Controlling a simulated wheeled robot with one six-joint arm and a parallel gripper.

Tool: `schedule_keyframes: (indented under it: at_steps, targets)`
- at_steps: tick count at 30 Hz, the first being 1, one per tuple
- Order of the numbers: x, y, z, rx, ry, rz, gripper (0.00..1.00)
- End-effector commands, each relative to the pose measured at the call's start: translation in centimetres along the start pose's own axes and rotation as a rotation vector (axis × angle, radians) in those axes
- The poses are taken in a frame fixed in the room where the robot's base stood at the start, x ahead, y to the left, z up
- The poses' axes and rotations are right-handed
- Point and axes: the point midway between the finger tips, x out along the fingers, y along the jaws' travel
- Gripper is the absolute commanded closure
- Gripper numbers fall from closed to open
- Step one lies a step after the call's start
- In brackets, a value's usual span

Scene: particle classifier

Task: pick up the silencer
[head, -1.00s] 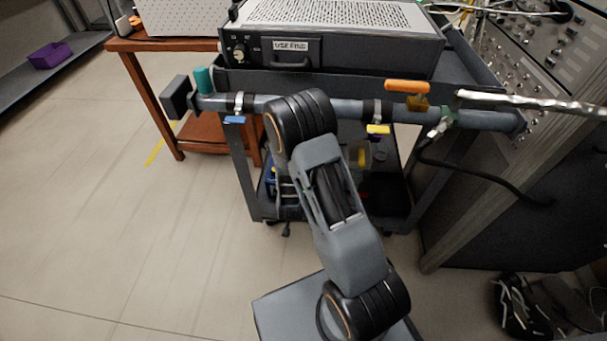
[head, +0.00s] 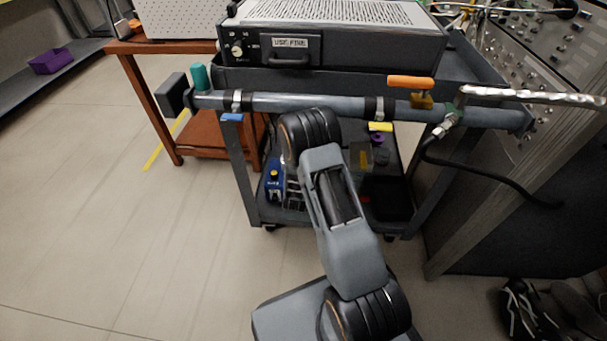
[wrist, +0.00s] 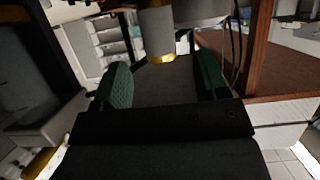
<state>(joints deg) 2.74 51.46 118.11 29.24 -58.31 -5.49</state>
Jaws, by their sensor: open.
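A grey cylinder with a brass-coloured end (wrist: 158,38) shows at the upper middle of the wrist view. It may be the silencer, but I cannot tell for certain. In the wrist view my gripper (wrist: 162,80) is open, with green pads on both fingers and nothing between its pads that I can see it gripping. The cylinder appears just beyond the fingertips, roughly between them; the exact gap is unclear. In the head view my arm's upper joint covers the gripper, below the long grey pipe (head: 290,104).
The pipe runs across the front of a dark cart carrying a classifier unit (head: 290,49). On the pipe are a teal cylinder (head: 200,77), an orange handle (head: 410,82) and a metal rod (head: 530,96). A black hose (head: 490,177) hangs right. A brown table (head: 160,48) stands left.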

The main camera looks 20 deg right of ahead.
Motion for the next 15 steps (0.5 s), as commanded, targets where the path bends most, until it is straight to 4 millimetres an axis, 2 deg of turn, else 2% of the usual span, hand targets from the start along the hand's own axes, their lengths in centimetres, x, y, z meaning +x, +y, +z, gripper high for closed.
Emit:
schedule_keyframes:
  at_steps: [4, 9, 15]
  targets:
    - [0.9, 0.0, 0.1, 0.0, 0.001, 0.0, 0.33]
    - [3.3, 0.1, 0.2, 0.002, 0.002, 0.001, 0.33]
    - [5.2, 0.1, 0.0, 0.001, 0.001, 0.001, 0.33]
